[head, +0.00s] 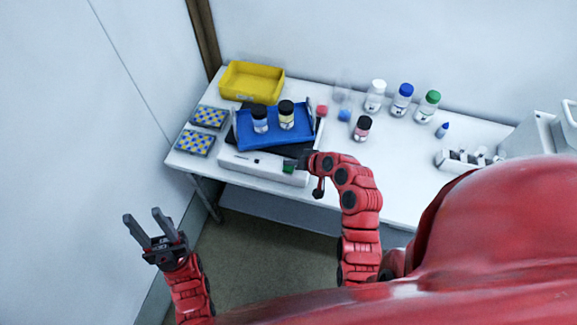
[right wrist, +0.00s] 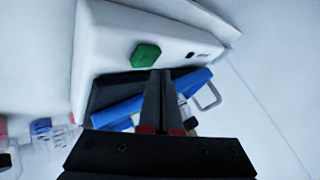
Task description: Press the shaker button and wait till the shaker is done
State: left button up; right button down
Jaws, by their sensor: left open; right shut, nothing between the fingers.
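The shaker is a white box (head: 245,169) at the front left of the table, with a blue tray (head: 262,138) on top. Two dark-capped vials (head: 260,122) stand in the tray. The green button (head: 288,166) is on the shaker's front, near its right end. It shows large in the right wrist view (right wrist: 145,55). My right gripper (head: 296,164) is shut and empty, right at the button in the head view. In the right wrist view its fingertips (right wrist: 160,73) are close beside the button; I cannot tell whether they touch it. My left gripper (head: 140,225) is open and empty, off the table's front left.
A yellow bin (head: 251,81) stands at the back left. Two blue-and-yellow patterned racks (head: 209,117) lie left of the shaker. Several capped bottles (head: 402,100) stand at the back. A white holder (head: 458,160) is at the right. The table's front middle is clear.

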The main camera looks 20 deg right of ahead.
jog(key=shift+f, duration=0.4)
